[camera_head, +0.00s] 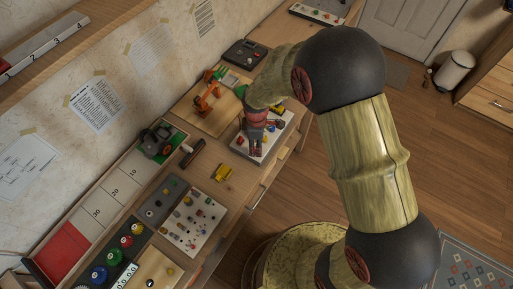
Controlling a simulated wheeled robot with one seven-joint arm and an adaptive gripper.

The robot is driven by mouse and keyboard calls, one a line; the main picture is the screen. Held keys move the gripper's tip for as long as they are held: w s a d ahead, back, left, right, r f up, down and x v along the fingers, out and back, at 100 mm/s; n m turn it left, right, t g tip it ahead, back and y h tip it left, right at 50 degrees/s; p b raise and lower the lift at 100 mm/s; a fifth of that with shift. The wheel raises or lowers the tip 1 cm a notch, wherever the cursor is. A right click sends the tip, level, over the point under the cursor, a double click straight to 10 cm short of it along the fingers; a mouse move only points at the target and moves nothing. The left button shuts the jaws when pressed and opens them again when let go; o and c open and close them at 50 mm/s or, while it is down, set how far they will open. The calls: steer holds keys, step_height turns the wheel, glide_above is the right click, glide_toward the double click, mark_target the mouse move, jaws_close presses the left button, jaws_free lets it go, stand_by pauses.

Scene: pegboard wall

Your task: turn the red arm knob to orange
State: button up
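My gripper (256,152) points down over a pale board (238,152) on the bench, near its front edge. The board carries small coloured parts: a yellow one (278,111), a blue one (271,128) and some reddish bits beside the gripper. I cannot single out a red arm knob or an orange mark; my gripper and arm cover part of the board. The fingers are small and dark, and I cannot tell whether they are open, shut or touching anything.
An orange toy robot arm (207,97) stands on a wooden board behind, left of my gripper. A dark device (245,53) lies farther back. Nearer are a yellow block (222,172), a hammer-like tool (193,152), a panel of small parts (194,222) and numbered trays (104,193).

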steer(key=shift+f, duration=1)
steer(key=shift+c, duration=1.3)
jaws_close()
